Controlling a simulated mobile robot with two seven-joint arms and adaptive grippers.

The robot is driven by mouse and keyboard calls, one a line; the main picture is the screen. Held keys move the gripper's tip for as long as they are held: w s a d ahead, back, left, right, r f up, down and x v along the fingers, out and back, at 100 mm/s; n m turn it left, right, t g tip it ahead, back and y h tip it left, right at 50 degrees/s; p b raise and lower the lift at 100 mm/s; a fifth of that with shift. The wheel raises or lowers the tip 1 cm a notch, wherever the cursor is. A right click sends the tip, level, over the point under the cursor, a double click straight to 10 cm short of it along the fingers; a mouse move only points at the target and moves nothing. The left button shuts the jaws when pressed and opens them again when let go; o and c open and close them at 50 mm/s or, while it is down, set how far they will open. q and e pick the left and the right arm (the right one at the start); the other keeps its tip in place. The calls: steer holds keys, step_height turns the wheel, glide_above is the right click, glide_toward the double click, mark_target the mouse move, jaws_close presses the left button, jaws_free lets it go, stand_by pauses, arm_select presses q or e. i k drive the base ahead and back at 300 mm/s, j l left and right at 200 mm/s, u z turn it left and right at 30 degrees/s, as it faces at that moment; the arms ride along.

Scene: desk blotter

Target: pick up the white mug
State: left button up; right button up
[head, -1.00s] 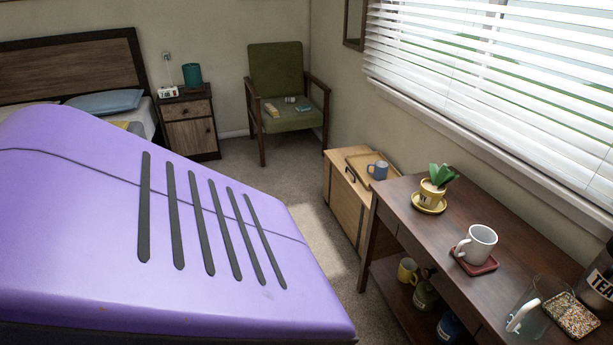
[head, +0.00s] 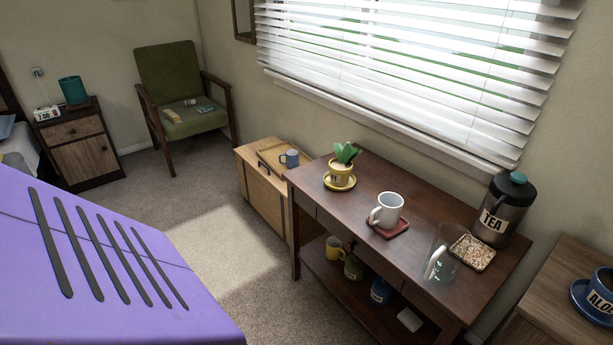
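The white mug (head: 387,209) stands upright on a small red coaster (head: 389,230) on the dark wooden console table (head: 317,210). Its handle points to the left and toward me. Nothing covers it. Neither of my grippers shows in the head view. Only the purple top of my own body fills the lower left.
A blue mug (head: 291,158) stands on a wooden chest (head: 251,186). Carpet (head: 225,240) in front is clear.

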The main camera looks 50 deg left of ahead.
mark_target(387, 213)
steer(key=u, duration=1.3)
